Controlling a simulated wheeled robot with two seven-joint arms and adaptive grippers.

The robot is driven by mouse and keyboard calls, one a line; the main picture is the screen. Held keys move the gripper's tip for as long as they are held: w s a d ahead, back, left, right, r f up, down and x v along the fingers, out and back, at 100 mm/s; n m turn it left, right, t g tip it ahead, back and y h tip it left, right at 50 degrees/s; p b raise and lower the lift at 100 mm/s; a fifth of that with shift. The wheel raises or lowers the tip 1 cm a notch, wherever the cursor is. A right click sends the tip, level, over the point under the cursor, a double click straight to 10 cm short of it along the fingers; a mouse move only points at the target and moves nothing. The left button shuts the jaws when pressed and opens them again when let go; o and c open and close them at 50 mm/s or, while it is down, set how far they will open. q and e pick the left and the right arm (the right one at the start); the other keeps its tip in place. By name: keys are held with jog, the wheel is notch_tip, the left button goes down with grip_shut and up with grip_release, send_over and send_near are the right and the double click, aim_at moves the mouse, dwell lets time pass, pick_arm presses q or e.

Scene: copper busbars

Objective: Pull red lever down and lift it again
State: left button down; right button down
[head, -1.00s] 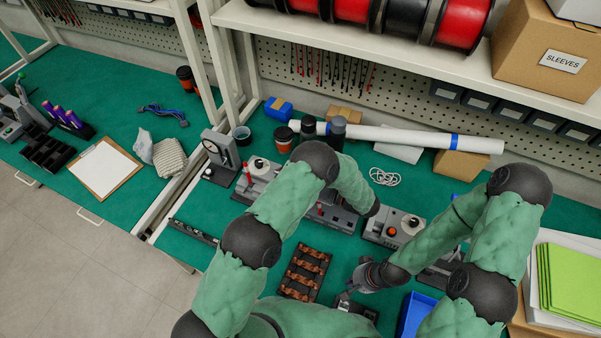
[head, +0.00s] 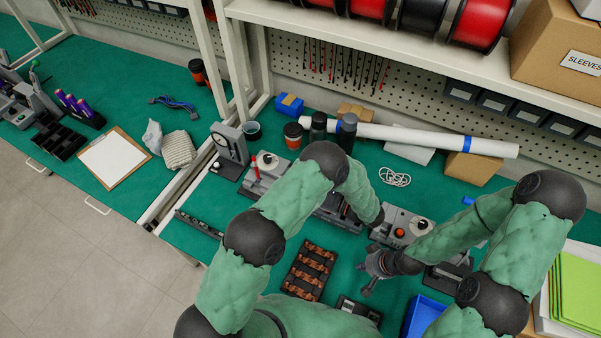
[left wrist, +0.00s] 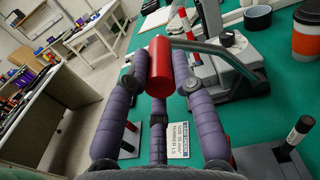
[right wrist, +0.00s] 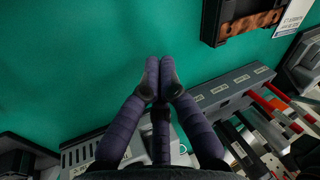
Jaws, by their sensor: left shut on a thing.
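The red lever's handle (left wrist: 160,66) is a smooth red cylinder in the left wrist view. My left gripper (left wrist: 160,75) is shut on it, with purple ribbed fingers on both sides. In the head view the left hand is hidden behind my own arm, by the grey machine (head: 338,213). My right gripper (head: 375,265) hangs over the mat right of the middle. In the right wrist view its fingertips (right wrist: 159,75) come together with nothing seen between them.
A dark tray with copper busbars (head: 309,270) lies at the front, and a blue bin (head: 424,314) to its right. Another grey machine with a red lever (head: 265,175) stands at the left. A small black fixture (head: 358,311) lies near the front edge. Green mat is clear between these.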

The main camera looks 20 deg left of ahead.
jog(key=w+d+r+n, duration=0.1)
jog(key=w+r+n, duration=0.2)
jog(key=w, duration=0.3)
jog(key=w+d+r+n+h, duration=0.1)
jog(key=w+r+n, duration=0.2)
jog(key=w+n, duration=0.3)
jog(key=w+d+r+n+t, duration=0.1)
jog(key=w+d+r+n, duration=0.1)
jog(key=w+r+n, duration=0.2)
jog(key=shift+w+h, duration=0.4)
jog(key=shift+w, duration=0.85)
jog(key=w+a+r+g, duration=0.2)
jog(key=w+a+r, duration=0.4)
jog(key=a+r, duration=0.45)
jog(key=s+a+r+g+y, duration=0.1)
jog(key=a+r, duration=0.4)
jog(key=a, duration=0.3)
jog(key=s+a+r+g, duration=0.1)
jog(key=s+a+r, duration=0.1)
jog(key=a+r, duration=0.45)
jog(key=s+x, duration=0.1)
jog(key=x, duration=1.3)
jog(key=shift+s+a, duration=0.2)
jog(key=shift+s, duration=0.15)
jog(key=shift+r, duration=0.1)
jog(key=shift+s, duration=0.1)
